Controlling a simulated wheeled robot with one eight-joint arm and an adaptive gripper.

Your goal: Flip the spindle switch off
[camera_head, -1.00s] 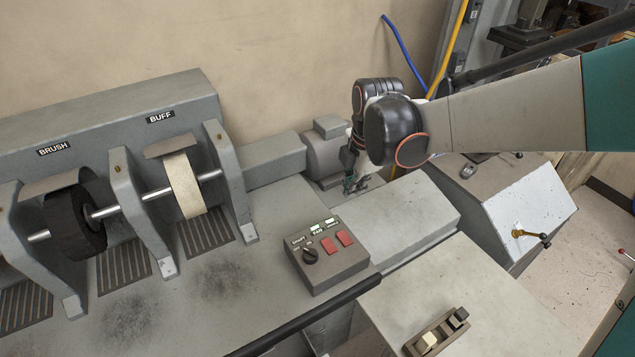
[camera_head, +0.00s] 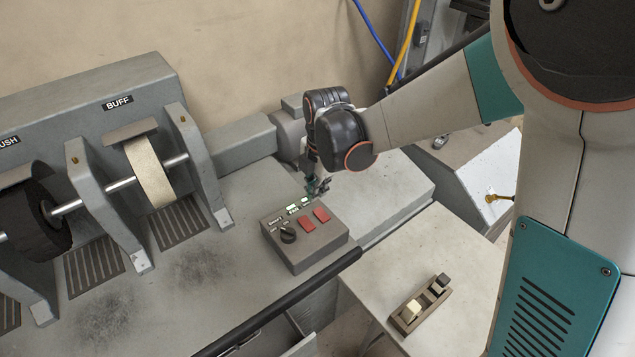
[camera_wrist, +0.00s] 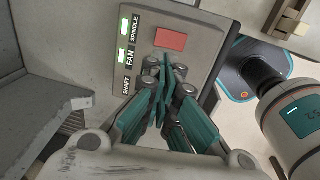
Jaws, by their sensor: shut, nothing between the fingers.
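The grey control box (camera_head: 291,262) stands on the bench. It has a black shaft knob (camera_head: 288,235) and two red switches. The spindle switch (camera_head: 321,215) is the right one and the fan switch (camera_head: 307,224) is beside it. My gripper (camera_head: 319,187) is shut and empty, just behind the box near the spindle switch. In the wrist view the fingertips (camera_wrist: 165,72) are over the panel, just beside the spindle switch (camera_wrist: 171,39), and hide the fan switch. The spindle lamp (camera_wrist: 126,20) and fan lamp (camera_wrist: 122,55) are both lit green. I cannot tell whether the fingers touch the panel.
The buff wheel (camera_head: 149,172) and brush wheel (camera_head: 35,215) sit on a shaft at left. A grey motor (camera_head: 290,130) stands behind my gripper. A dark rail (camera_head: 285,305) runs along the bench front. A small block tool (camera_head: 420,305) lies on the front right surface.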

